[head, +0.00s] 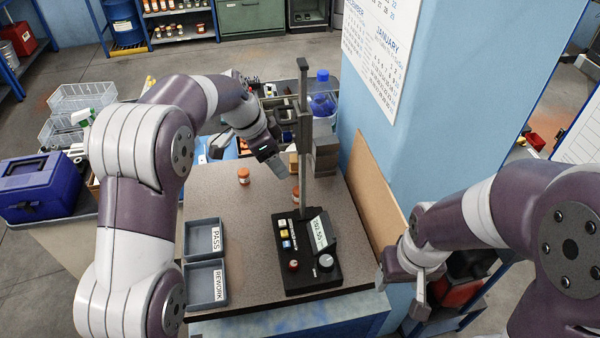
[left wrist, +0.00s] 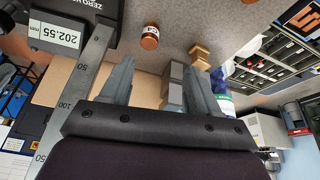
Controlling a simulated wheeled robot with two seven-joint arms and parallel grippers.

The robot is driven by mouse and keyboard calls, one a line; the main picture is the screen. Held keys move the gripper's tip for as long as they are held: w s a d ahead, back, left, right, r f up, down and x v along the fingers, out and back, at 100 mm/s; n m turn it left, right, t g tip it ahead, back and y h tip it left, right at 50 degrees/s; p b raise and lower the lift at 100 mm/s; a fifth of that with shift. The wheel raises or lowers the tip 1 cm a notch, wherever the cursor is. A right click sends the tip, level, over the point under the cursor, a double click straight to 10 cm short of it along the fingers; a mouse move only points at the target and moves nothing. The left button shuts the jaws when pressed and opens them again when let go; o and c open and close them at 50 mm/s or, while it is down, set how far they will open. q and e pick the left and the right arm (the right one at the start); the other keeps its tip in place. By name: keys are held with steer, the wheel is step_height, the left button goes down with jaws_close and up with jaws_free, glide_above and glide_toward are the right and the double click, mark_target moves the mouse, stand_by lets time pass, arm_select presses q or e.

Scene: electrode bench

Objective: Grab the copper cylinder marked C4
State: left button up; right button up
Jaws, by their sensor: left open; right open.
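Two copper-coloured cylinders stand on the bench in the head view. My right gripper (head: 400,293) is open and empty, off the bench's right side.
A height gauge (head: 312,257) with a tall post stands at the bench's front right. PASS (head: 203,238) and REWORK (head: 206,285) trays lie at the left edge. A wooden block (left wrist: 200,52) and grey blocks (head: 326,150) stand behind. A blue pillar (head: 420,120) rises at right.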

mark_target(297, 190)
arm_select(q)
steer(key=x, duration=0.5)
steer(key=s+d+x, duration=0.1)
steer(key=x, duration=0.1)
steer(key=shift+w+f+b, duration=0.1)
steer(key=shift+f+b, duration=0.05)
steer(key=shift+b, duration=0.15)
steer(key=p+x, duration=0.1)
steer(key=x, duration=0.2)
steer(key=shift+s, duration=0.35)
steer(key=shift+s+d+f, duration=0.1)
steer(key=shift+d+f, duration=0.25)
steer(key=shift+w+f, duration=0.1)
steer(key=shift+w, duration=0.15)
steer(key=c, duration=0.8)
jaws_close()
steer(key=shift+s, duration=0.15)
arm_select(e)
steer(key=shift+s+a+r, duration=0.15)
steer(key=shift+s+r, duration=0.5)
steer(key=shift+s, duration=0.05)
